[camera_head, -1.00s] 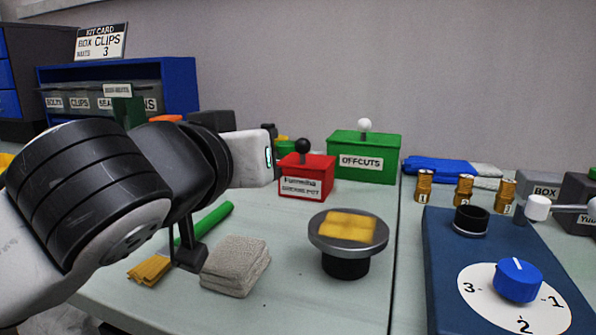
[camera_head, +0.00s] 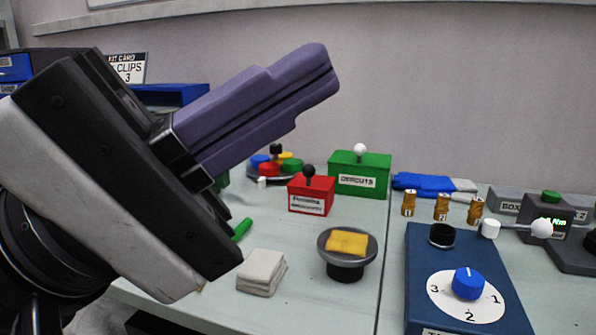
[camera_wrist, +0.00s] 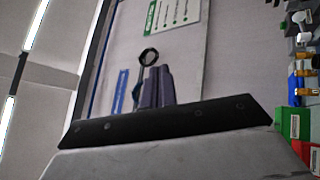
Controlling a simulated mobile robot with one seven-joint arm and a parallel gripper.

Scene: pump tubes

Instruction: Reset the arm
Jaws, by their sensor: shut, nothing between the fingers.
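My gripper (camera_head: 320,72) is raised at the left of the head view, with its purple fingers pressed together and pointing up to the right. It is empty and well above the bench. In the wrist view the shut fingers (camera_wrist: 154,88) point toward the wall, and a dark ring-shaped thing (camera_wrist: 148,57) shows just beyond them. My arm hides much of the left part of the bench.
Below and right of my gripper are a red box (camera_head: 310,195), a green OFFCUTS box (camera_head: 375,175), a grey round stand (camera_head: 345,270) with a yellow pad, and folded cloth (camera_head: 260,272). A blue dial panel (camera_head: 425,300) is at right. Space around the fingers looks clear.

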